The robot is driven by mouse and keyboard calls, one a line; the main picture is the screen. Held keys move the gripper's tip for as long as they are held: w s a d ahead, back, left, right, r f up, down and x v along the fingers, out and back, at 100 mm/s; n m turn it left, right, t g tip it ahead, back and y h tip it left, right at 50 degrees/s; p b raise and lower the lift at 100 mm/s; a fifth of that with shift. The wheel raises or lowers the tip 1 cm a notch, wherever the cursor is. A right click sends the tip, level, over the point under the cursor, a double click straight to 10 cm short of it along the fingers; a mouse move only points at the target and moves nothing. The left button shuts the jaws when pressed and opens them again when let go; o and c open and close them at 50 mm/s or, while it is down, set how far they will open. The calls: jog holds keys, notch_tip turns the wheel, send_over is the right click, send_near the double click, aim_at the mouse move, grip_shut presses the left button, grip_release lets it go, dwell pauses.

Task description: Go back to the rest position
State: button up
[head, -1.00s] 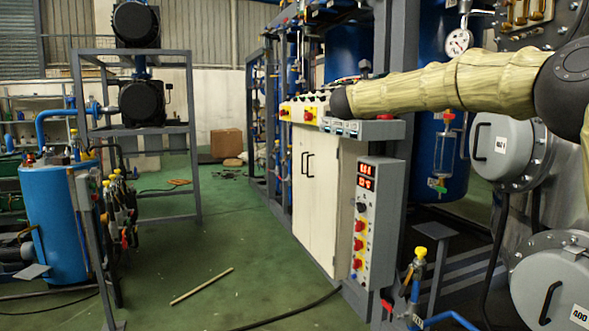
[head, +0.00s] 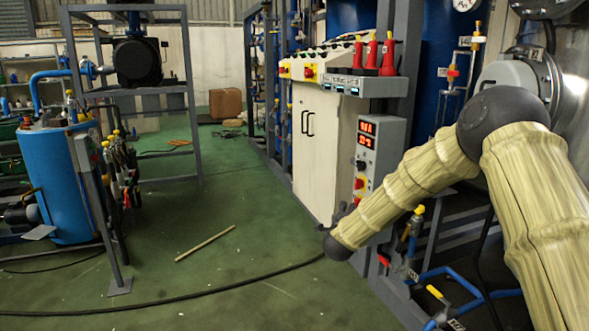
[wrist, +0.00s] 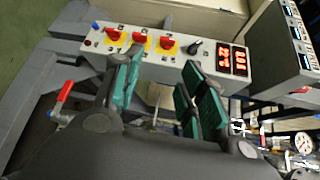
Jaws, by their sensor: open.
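My gripper (wrist: 158,85) shows in the wrist view with its two green-padded fingers spread apart and nothing between them. Beyond the fingers is a grey control box (wrist: 110,55) with red and yellow knobs, a black knob and a lit red display. In the head view my arm reaches from the right down toward the lower middle, and only a dark part of its end shows, low in front of the box's foot. The fingers are hidden there. The same control box (head: 388,137) stands upright on the cabinet's right side.
A white cabinet (head: 318,150) carries a sloped panel and three red handles (head: 373,55). Blue pipes and a yellow-tipped valve (head: 416,225) are close under my arm. A blue tank (head: 55,185) stands left. The green floor (head: 230,205) between is mostly clear, with a stick and a cable.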

jog(key=s+f+n+g+y, duration=0.25)
jog(key=s+f+n, duration=0.35)
jog(key=s+f, duration=0.75)
jog(key=s+f+n+g+y, duration=0.1)
jog(key=s+f+n+g, duration=0.35)
jog(key=s+f, duration=0.95)
jog(key=s+d+f+n+g, duration=0.1)
jog(key=s+f+n+g, duration=0.15)
jog(key=s+f, duration=0.45)
jog(key=s+d+f+n+g, duration=0.1)
jog(key=s+f+n+g, duration=0.15)
jog(key=s, duration=0.85)
jog(key=s+d+f+n+g, duration=0.15)
jog(key=s+f+n, duration=0.3)
jog(key=s, duration=0.55)
jog(key=s+d+n+g, duration=0.2)
jog(key=s+g, duration=0.1)
jog(key=s, duration=1)
notch_tip(320, 180, up, 31)
jog(key=p, duration=3.1)
jog(key=shift+w+t+y, duration=0.3)
jog(key=shift+t+y, duration=0.05)
jog(key=shift+d+f, duration=0.1)
